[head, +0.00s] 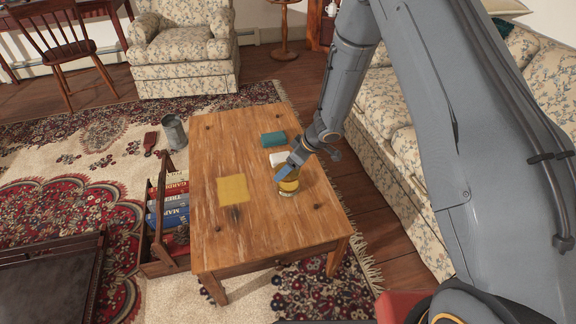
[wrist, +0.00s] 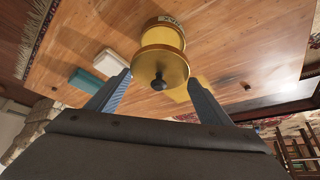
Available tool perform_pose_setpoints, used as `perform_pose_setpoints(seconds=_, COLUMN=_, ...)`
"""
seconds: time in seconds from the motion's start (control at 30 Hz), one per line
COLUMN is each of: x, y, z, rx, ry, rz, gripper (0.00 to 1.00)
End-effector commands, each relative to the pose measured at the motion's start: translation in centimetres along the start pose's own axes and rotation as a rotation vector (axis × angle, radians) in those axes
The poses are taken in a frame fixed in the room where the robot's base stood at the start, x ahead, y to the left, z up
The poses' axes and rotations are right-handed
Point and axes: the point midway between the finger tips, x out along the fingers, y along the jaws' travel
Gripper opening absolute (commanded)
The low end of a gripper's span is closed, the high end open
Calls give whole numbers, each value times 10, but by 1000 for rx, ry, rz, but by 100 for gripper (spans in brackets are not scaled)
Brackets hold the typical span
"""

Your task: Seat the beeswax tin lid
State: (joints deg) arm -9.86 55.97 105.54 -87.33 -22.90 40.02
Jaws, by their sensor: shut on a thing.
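The beeswax tin (head: 289,192) is a yellow-gold cylinder on the wooden table, right of its middle. In the wrist view the tin (wrist: 163,34) shows a label near its far end. The lid (wrist: 160,66) is a gold disc with a dark knob (wrist: 158,84) facing my wrist camera. My gripper (head: 287,171) is over the tin, and its blue fingers (wrist: 160,78) are shut on the lid from both sides. The lid is lined up with the tin and looks close to it or touching; I cannot tell whether it is fully down.
The table (head: 255,250) also holds a flat yellow square (head: 233,190), a teal item (head: 273,139) and a white block (head: 277,158). A wooden caddy of books (head: 150,262) stands left of the table, a grey can (head: 174,133) behind it. A floral sofa (head: 410,160) stands on the right.

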Motion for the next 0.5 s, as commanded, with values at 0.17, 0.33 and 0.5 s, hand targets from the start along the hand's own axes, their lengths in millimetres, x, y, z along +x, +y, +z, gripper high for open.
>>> perform_pose_setpoints(seconds=0.17, x=14, y=1, z=7, rx=-2, ry=0, rz=1, gripper=51)
perform_pose_setpoints(seconds=0.33, x=24, y=1, z=13, rx=-1, ry=0, rz=1, gripper=51)
perform_pose_setpoints(seconds=0.5, x=34, y=1, z=19, rx=0, ry=0, rz=0, gripper=51)
